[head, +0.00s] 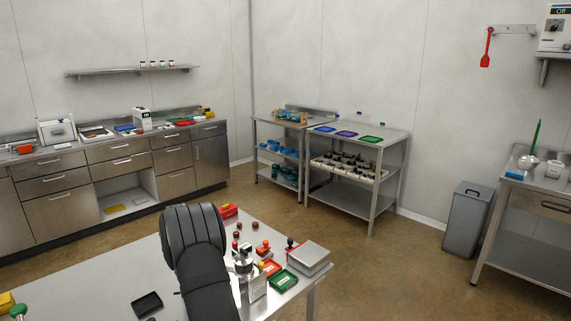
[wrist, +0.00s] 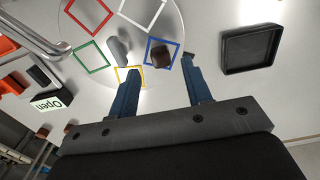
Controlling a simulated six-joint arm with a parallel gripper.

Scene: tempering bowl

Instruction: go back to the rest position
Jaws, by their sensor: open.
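My gripper (wrist: 159,72) shows in the wrist view with its two blue fingers apart. A dark brown piece (wrist: 161,57) sits in a blue square outline (wrist: 150,64) and appears between the fingertips in the picture. I cannot tell how far below the fingers it lies. Nothing is clearly held. In the head view my black arm stands over the front table (head: 110,275) and hides part of it; the gripper itself is not visible there.
Red (wrist: 72,13), white, green and yellow square outlines and a grey rounded object (wrist: 118,48) lie nearby on a round plate. A black tray (wrist: 250,65) is to the right.

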